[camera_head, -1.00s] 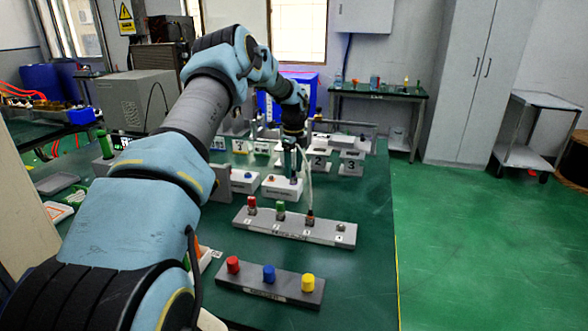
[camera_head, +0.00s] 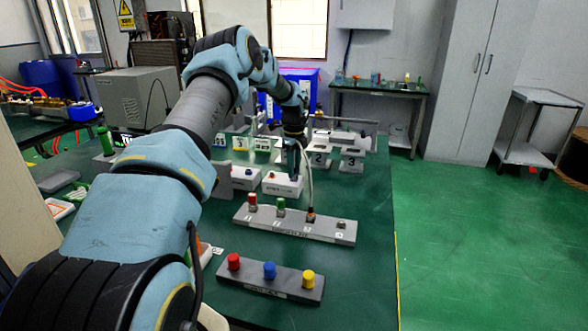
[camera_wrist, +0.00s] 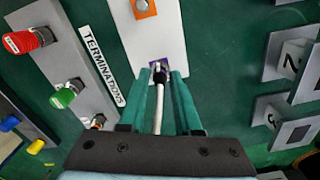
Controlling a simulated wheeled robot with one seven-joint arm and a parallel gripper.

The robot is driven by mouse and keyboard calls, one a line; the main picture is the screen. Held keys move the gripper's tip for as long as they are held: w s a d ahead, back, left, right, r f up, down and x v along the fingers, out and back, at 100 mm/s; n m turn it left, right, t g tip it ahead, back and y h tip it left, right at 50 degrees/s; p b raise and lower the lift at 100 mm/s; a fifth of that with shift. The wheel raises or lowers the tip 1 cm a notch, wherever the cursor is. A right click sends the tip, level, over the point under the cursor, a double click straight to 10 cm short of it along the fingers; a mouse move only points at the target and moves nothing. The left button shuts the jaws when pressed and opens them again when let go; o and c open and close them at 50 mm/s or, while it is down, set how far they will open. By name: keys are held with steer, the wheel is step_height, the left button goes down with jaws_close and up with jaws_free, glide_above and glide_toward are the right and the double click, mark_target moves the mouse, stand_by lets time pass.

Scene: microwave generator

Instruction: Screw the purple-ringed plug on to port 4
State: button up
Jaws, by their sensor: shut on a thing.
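My gripper (camera_wrist: 157,88) is shut on a black plug (camera_wrist: 159,75) with a pale cable, over a white block (camera_wrist: 160,35). A purple patch surrounds the plug's far end. I cannot tell whether it is the plug's ring or part of the block, nor whether plug and block touch. In the head view my gripper (camera_head: 293,165) is above the grey terminations bar's far side. On that bar (camera_head: 262,226), red and green caps sit on the two left ports, and the cable reaches the third. Port 4 (camera_head: 341,225), at the right end, is bare.
A nearer grey bar (camera_head: 268,287) carries red, blue and yellow knobs. White blocks (camera_head: 284,184) stand behind the terminations bar. Numbered plates (camera_head: 319,160) stand at the back right. Green table is bare right of the terminations bar.

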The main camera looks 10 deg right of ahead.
steer(key=shift+n, duration=0.4)
jaws_close()
steer(key=n+b, duration=0.1)
steer(key=n, duration=0.1)
steer(key=shift+n, duration=0.3)
steer(key=n+b, duration=0.1)
steer(key=n, duration=0.3)
steer(key=shift+n, duration=0.3)
steer(key=n, duration=0.3)
steer(key=shift+n, duration=0.3)
steer(key=n, duration=0.3)
steer(key=shift+n+b, duration=0.35)
steer(key=shift+n, duration=0.05)
steer(key=n, duration=1)
steer(key=shift+n, duration=2)
